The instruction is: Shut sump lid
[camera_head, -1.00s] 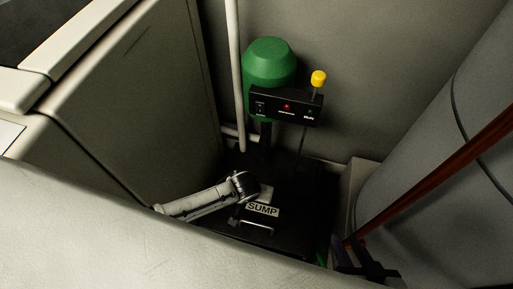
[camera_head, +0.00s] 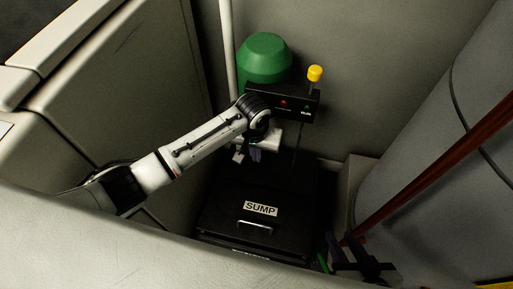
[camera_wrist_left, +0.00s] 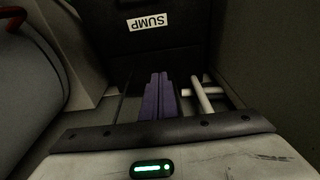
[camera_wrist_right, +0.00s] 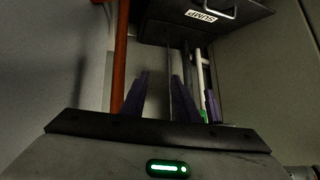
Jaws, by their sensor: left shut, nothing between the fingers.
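The sump lid (camera_head: 225,222) is a black panel with a white SUMP label (camera_head: 260,209) and a pale bar handle (camera_head: 254,226) near its front edge. It looks about flat over the pit; I cannot tell whether a thin gap is left under its edge. My left gripper (camera_head: 256,155) is shut and empty behind the label, near the black control box. The left wrist view shows its purple fingers (camera_wrist_left: 158,100) together, with the lid beyond. My right gripper (camera_head: 352,245) is low to the right of the lid. Its fingers (camera_wrist_right: 160,95) are apart and empty in the right wrist view.
A green pump (camera_head: 265,58) and a control box (camera_head: 305,104) with a yellow knob (camera_head: 315,73) stand behind. A white appliance (camera_head: 150,80) flanks the left, a grey tank (camera_head: 440,170) the right. A red-brown pole (camera_head: 430,165) slants at right. A pale edge crosses the front.

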